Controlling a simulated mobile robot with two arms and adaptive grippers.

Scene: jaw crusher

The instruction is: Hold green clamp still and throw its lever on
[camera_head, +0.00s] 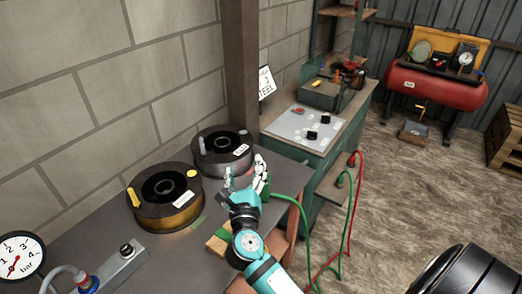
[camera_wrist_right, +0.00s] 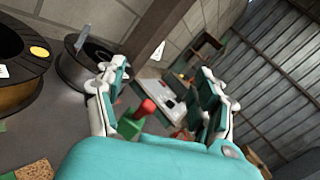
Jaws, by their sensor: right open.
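The green clamp (camera_wrist_right: 130,126) with its red lever (camera_wrist_right: 147,107) shows between the fingers in the right wrist view, beyond the palm. In the head view, a bit of green (camera_head: 263,189) at the table edge, where a green cable starts, is mostly hidden behind my right gripper (camera_head: 245,175). That gripper is open, its fingers apart above the table's right edge. It also shows in the right wrist view (camera_wrist_right: 164,85), with nothing seen gripped between the fingers. Whether a finger touches the clamp I cannot tell. My left gripper is out of view.
Two round drums, one brass-sided (camera_head: 165,216) and one grey (camera_head: 222,160), stand on the dark table left of my right gripper. A gauge (camera_head: 20,256) is at lower left. A green cabinet (camera_head: 290,150) stands beyond. Green and red cables hang at the right.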

